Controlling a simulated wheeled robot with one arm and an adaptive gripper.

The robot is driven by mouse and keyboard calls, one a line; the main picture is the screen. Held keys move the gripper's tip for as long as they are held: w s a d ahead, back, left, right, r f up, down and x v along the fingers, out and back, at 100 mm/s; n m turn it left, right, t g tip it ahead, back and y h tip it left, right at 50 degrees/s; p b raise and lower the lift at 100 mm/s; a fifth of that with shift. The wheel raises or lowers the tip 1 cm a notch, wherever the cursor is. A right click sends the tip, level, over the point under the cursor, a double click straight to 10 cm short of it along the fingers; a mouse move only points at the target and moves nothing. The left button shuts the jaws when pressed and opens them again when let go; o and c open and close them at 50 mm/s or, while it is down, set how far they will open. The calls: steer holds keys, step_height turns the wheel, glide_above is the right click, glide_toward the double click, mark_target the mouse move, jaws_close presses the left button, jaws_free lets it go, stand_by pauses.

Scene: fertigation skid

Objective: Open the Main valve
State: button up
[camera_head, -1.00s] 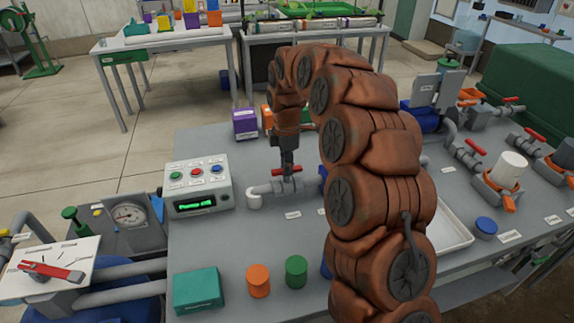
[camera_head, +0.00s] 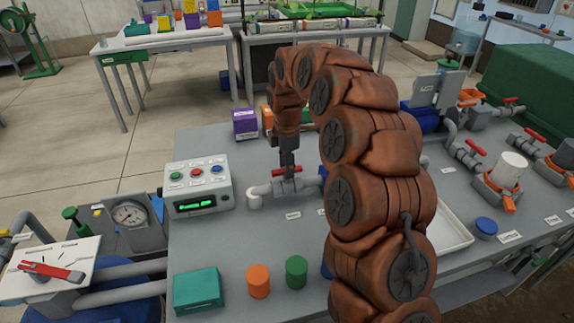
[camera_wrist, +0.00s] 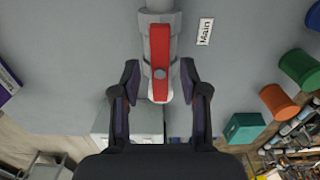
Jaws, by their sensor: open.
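The Main valve has a red lever handle (camera_wrist: 159,47) on a grey body; the handle lies in line with the grey pipe (camera_wrist: 156,5). Its label, "Main" (camera_wrist: 205,32), lies beside it in the wrist view. In the head view the red handle (camera_head: 286,172) shows near the table's middle, under my gripper (camera_head: 289,161). In the wrist view my gripper (camera_wrist: 160,72) is open, with one dark finger on each side of the handle's near end. Gaps show between the fingers and the handle. The height between the fingertips and the handle is hard to judge.
A control box (camera_head: 198,186) with buttons and a lit green display stands left of the valve. Orange (camera_head: 258,281) and green (camera_head: 296,271) cylinders and a teal box (camera_head: 197,290) stand at the front. Other red-handled valves (camera_head: 476,146) are at the right.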

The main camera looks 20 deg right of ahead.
step_height(320, 180, up, 12)
stand_by(0.7)
steer(key=s+a+r+m+p, duration=0.1)
steer(key=s+m, duration=0.3)
steer(key=s, duration=0.5)
steer(key=s+a+r+m+p, duration=0.1)
steer(key=s+r+m, duration=0.15)
steer(key=s, duration=0.65)
steer(key=s+f+m, duration=0.2)
steer(key=s+m, duration=0.2)
steer(key=s, duration=0.4)
steer(key=s+d+f+m+g, duration=0.1)
steer(key=s+f+m, duration=0.2)
steer(key=s, duration=0.5)
steer(key=s+d+f+m+p, duration=0.1)
steer(key=s+f+m, duration=0.1)
steer(key=s+m, duration=0.3)
steer(key=s, duration=0.4)
steer(key=shift+f+g, duration=0.25)
steer(key=shift+g, duration=0.15)
